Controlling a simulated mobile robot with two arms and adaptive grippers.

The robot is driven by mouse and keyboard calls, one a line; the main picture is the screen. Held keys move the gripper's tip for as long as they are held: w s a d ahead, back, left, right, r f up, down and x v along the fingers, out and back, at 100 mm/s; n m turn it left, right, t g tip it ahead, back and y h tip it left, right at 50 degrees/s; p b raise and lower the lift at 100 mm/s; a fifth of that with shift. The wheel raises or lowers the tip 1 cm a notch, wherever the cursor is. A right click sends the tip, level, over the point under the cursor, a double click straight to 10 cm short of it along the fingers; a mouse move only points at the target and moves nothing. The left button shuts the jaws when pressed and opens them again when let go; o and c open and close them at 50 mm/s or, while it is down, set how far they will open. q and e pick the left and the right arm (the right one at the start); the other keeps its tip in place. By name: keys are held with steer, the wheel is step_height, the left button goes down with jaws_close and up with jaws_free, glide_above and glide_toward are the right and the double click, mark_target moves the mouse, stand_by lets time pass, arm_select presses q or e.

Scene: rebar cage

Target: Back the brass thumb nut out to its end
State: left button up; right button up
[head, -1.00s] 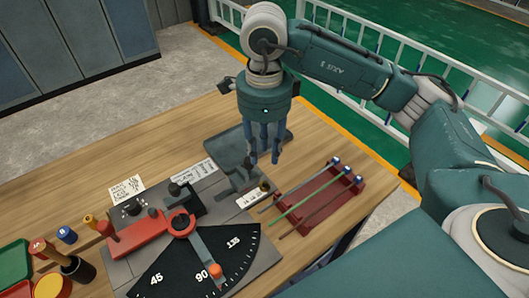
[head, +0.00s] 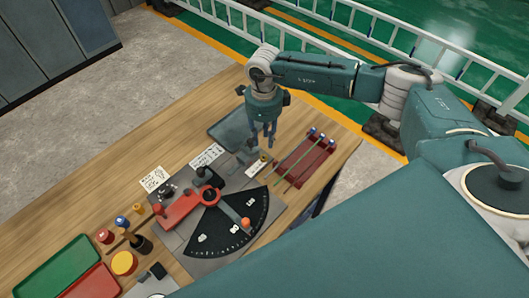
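The bending fixture is a grey plate with a black angle dial (head: 230,228) and a red arm (head: 183,212) on it. A small brass-coloured piece (head: 263,158), probably the brass thumb nut, sits at the plate's upper right by a white label. It is too small to show any thread or how far out it stands. My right gripper (head: 264,139) points down just above and behind this piece in the picture. Its blue-grey fingers look apart, with nothing seen between them. They look clear of the piece, but the exact gap cannot be told. My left gripper is not in view.
A dark red rack (head: 318,160) with several rods stands right of the fixture. A grey tray (head: 228,122) lies behind it. Green (head: 62,262) and red (head: 95,284) trays and several coloured-topped pieces stand at left. The wooden bench (head: 120,205) has bare room at left.

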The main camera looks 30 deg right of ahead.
glide_above(264, 157)
step_height(264, 157, down, 6)
steer(key=shift+d+r, duration=0.1)
steer(key=shift+r, duration=0.15)
step_height(264, 157, down, 4)
steer(key=b, duration=0.3)
steer(key=shift+r, duration=0.2)
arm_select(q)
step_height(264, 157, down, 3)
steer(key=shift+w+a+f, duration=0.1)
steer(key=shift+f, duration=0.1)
arm_select(e)
steer(key=shift+w+f, duration=0.1)
steer(key=shift+f, duration=0.3)
steer(key=shift+r, duration=0.1)
jaws_close()
steer(key=shift+b, duration=0.3)
steer(key=n+b, duration=0.1)
steer(key=b, duration=0.1)
steer(key=n+b, duration=0.2)
steer(key=shift+f+n+b, duration=0.3)
steer(key=shift+n+b, duration=0.3)
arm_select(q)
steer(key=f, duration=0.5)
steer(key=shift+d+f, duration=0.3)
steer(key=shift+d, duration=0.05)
arm_select(e)
steer(key=shift+r+n, duration=0.3)
